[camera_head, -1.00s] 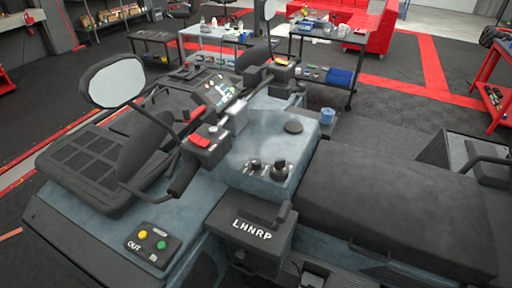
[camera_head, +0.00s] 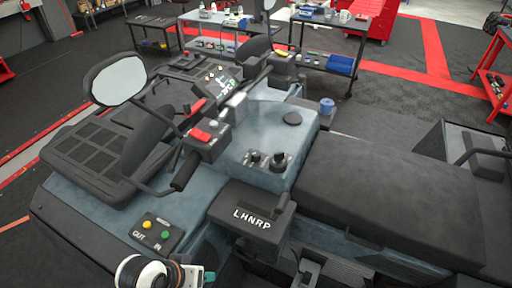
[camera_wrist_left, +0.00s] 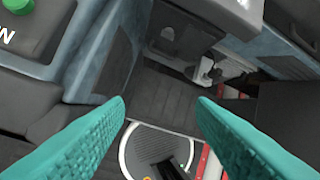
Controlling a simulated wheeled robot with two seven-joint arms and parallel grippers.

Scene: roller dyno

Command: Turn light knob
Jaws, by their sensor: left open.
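Two black knobs sit side by side on the blue-grey console of the vehicle in the head view, a left knob (camera_head: 255,157) and a right knob (camera_head: 280,160). I cannot tell from their markings which one is the light knob. My left gripper (camera_wrist_left: 161,98) shows two teal fingers spread apart with nothing between them. In the head view my left arm shows at the bottom edge, below and in front of the knobs and well apart from them. The fingers are mostly cut off there. My right gripper is not in view.
The handlebar (camera_head: 205,140) with red switches stands left of the knobs. A black LHNRP shifter housing (camera_head: 250,215) lies below them. An OUT/IN button panel (camera_head: 158,232) is at lower left; its green button (camera_wrist_left: 18,5) shows in the left wrist view. A black seat (camera_head: 390,200) is right.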

